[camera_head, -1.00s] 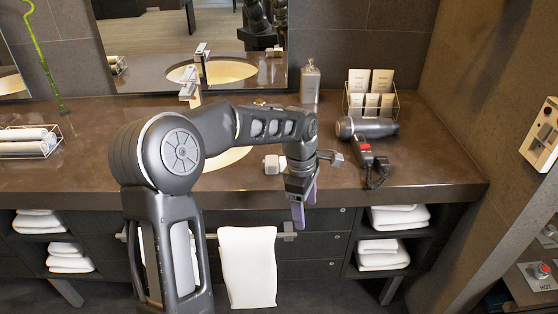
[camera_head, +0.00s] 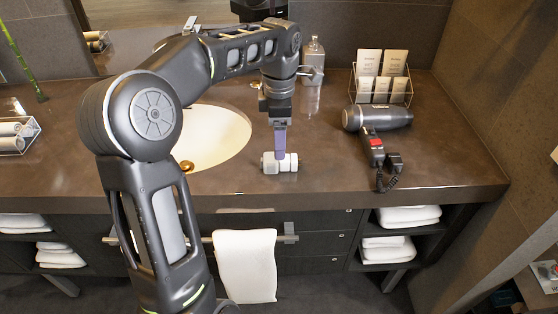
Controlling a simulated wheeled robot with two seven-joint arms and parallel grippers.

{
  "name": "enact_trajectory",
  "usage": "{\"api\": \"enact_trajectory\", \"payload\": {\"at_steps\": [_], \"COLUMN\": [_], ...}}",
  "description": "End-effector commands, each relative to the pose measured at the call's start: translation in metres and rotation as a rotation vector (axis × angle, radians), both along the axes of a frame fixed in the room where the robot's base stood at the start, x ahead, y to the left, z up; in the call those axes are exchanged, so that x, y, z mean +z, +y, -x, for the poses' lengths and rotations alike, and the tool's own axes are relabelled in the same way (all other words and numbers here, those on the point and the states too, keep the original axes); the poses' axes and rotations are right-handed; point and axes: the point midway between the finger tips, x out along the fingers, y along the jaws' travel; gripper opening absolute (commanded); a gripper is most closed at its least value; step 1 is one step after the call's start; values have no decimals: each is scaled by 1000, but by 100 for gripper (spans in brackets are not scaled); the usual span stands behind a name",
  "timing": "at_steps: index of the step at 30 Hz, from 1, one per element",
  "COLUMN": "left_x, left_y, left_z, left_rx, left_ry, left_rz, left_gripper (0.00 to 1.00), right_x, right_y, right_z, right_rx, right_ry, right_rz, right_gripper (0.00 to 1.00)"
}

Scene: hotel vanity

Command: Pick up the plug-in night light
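The plug-in night light (camera_head: 290,163) looks like a small white and grey piece lying on the brown counter, right of the sink and near the front edge. My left gripper (camera_head: 280,154) points straight down over it. A purple finger reaches down to the night light and hides part of its middle. The fingers line up with the view, so I cannot tell whether they are apart or closed on it. My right gripper is not in view.
A black hair dryer (camera_head: 378,118) with a coiled cord lies to the right. Behind are a card rack (camera_head: 381,80) and a glass bottle (camera_head: 314,62). The sink (camera_head: 212,140) is on the left. A white towel (camera_head: 246,265) hangs below the counter front.

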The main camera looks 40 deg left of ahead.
Motion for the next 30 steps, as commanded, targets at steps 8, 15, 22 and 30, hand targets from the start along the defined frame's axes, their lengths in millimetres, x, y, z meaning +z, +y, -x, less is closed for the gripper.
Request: {"api": "enact_trajectory", "payload": {"at_steps": [8,15,22,30], "left_x": [-25,-26,-41,-75], "left_y": [1,0,2,3], "left_z": [0,0,1,0], "left_rx": [-1,-1,0,0], "left_ry": [2,1,5,4], "left_rz": [0,0,3,0], "left_gripper": [73,73,73,73], "right_x": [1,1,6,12], "right_y": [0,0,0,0], "right_z": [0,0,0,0], "right_rx": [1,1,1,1], "right_ry": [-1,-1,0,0], "right_rz": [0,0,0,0], "right_gripper": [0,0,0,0]}}
